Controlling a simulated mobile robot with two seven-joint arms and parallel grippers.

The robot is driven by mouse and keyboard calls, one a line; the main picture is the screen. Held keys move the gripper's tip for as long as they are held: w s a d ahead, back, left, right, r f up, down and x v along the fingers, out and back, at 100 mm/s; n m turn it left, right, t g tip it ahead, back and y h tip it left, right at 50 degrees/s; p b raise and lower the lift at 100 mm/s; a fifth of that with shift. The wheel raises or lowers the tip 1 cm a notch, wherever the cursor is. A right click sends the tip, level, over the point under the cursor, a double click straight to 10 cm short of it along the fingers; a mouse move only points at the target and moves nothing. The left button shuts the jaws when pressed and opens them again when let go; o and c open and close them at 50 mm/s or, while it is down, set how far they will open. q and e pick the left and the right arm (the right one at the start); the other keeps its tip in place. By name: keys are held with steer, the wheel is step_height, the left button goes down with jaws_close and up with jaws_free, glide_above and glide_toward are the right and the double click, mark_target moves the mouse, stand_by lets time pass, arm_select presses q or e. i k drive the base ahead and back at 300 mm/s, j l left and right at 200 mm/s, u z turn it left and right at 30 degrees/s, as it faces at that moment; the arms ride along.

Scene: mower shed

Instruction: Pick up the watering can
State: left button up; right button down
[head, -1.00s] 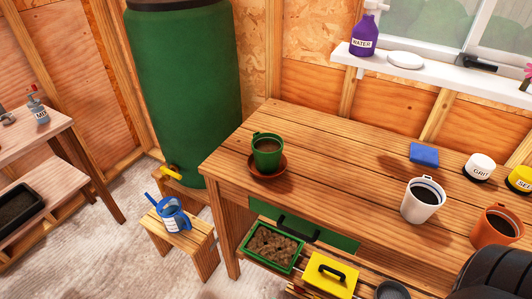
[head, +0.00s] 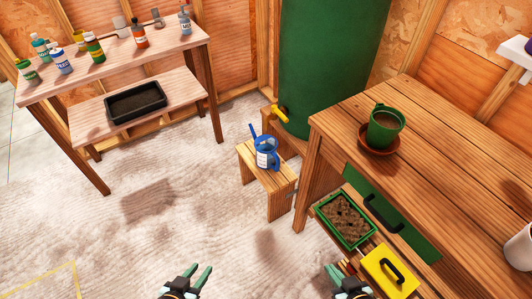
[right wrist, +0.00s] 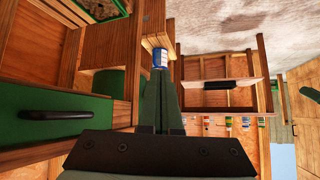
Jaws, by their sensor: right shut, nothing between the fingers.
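The watering can (head: 266,153) is blue with a white label and stands upright on a small wooden stool (head: 250,160), left of the workbench. In the right wrist view, the can (right wrist: 160,57) shows just past the fingertips, partly hidden by them. My left gripper (head: 191,273) is low in the head view, below and left of the can, open and empty. My right gripper (head: 341,271) is at the bottom edge, beside the bench's lower shelf. Its fingers are together and empty in the right wrist view (right wrist: 161,76).
The workbench (head: 455,150) at right holds a green pot (head: 385,126) on a saucer. Below are a green drawer, a soil tray (head: 320,212) and a yellow box (head: 378,277). A green barrel (head: 330,60) stands behind the stool. Floor in front of the stool is clear.

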mark_target(267, 157)
steer(key=i+j+z, duration=0.1)
steer(key=j, duration=0.3)
steer(key=i+j+z, duration=0.15)
steer(key=j, duration=0.25)
steer(key=i+j+z, duration=0.1)
steer(key=j, duration=0.35)
steer(key=i+j+z, duration=0.1)
steer(key=i+j, duration=0.15)
steer(key=j, duration=0.2)
steer(key=i+j+z, duration=0.15)
steer(key=j, duration=0.3)
steer(key=j+z, duration=0.1)
steer(key=j, duration=0.35)
